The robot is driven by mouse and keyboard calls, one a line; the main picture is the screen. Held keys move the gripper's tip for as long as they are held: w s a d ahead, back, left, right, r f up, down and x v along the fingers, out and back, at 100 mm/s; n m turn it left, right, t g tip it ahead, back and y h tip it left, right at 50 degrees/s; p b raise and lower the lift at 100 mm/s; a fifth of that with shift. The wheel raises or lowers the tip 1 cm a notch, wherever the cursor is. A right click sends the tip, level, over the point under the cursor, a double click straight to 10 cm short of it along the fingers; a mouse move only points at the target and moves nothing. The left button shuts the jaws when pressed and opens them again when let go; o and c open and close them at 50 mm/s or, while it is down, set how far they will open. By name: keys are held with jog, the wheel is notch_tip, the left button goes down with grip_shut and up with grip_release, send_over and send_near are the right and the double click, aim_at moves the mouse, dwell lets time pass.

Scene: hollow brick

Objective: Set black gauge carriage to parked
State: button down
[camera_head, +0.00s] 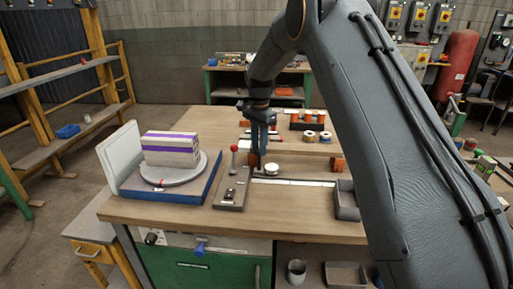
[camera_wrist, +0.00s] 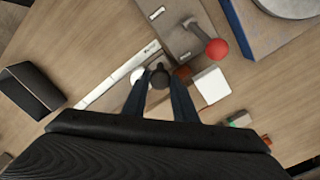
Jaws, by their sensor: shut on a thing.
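The rail (camera_wrist: 105,92) runs off to the lower left there. The fingers hide most of the carriage. Any parked mark cannot be read.
A red-knobbed lever (camera_head: 234,149) on a grey plate (camera_head: 229,196) stands close to the left. A striped brick (camera_head: 171,150) rests on a turntable (camera_head: 136,186) farther left. A dark bin (camera_head: 346,205) is to the right.

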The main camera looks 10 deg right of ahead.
jog(key=shift+a, duration=0.2)
jog(key=c, duration=1.4)
grip_release()
jog(key=shift+a, duration=0.15)
jog(key=shift+c, duration=0.2)
jog(key=shift+r, duration=0.2)
notch_tip(320, 180, up, 8)
jog(key=shift+f+b, duration=0.25)
jog(key=shift+b, duration=0.65)
jog(key=s+d+f+n, duration=0.3)
jog(key=s, duration=1)
jog(key=s+d+f+n, duration=0.3)
jog(key=s+d+n, duration=0.1)
jog(key=s, duration=0.9)
jog(key=s+d+f+n, duration=0.3)
jog(key=s+n, duration=0.1)
jog(key=s, duration=0.9)
jog(key=shift+d+f, duration=0.2)
jog(key=shift+d, duration=0.15)
